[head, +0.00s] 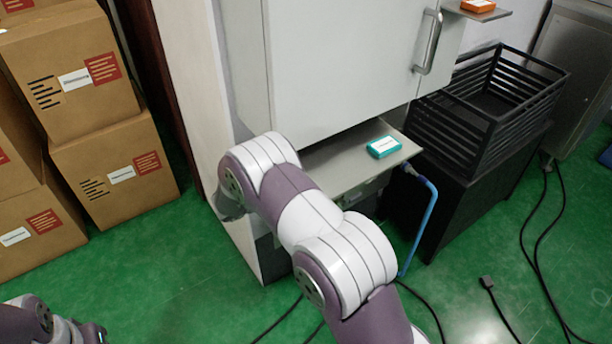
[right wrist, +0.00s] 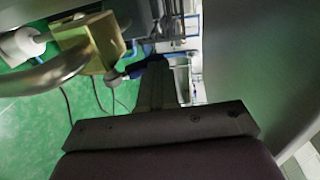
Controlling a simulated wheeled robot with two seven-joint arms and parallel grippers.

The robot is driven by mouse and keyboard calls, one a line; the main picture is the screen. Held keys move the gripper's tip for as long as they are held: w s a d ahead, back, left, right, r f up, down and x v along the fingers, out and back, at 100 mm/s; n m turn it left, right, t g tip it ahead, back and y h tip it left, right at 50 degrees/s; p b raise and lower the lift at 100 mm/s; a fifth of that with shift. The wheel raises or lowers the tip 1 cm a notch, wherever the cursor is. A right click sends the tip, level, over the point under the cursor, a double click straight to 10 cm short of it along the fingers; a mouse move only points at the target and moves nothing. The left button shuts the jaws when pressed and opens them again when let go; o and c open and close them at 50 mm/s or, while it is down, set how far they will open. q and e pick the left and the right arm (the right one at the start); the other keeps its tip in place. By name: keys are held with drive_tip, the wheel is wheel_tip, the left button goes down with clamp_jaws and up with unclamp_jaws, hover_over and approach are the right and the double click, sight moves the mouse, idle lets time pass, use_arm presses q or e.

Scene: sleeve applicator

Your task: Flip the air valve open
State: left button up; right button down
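The air valve shows in the right wrist view as a brass block (right wrist: 92,45) with a curved metal lever (right wrist: 45,75) and a white round fitting (right wrist: 22,45) at the upper left. The valve is hidden in the head view. My right gripper shows in the right wrist view as a dark bar with a dark finger (right wrist: 155,88) reaching toward the valve's right side; whether it touches anything is unclear. In the head view my right arm bends down at the cabinet's left side. My left gripper (head: 88,333) is partly cut off at the bottom left, its fingers unclear.
A white cabinet (head: 340,60) stands in the middle, with a shelf (head: 345,175) holding a teal box (head: 384,147). A blue hose (head: 425,225) hangs at its right. Cartons (head: 115,165) stack at left, a black crate (head: 490,95) at right. Cables lie on the green floor.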

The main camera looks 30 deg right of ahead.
drive_tip(key=shift+d, duration=0.55)
idle(0.4)
drive_tip(key=a+r+p, duration=0.1)
drive_tip(key=a, duration=1.1)
drive_tip(key=shift+s+a+r, duration=0.3)
drive_tip(key=shift+s+r, duration=0.1)
drive_tip(key=shift+s, duration=0.05)
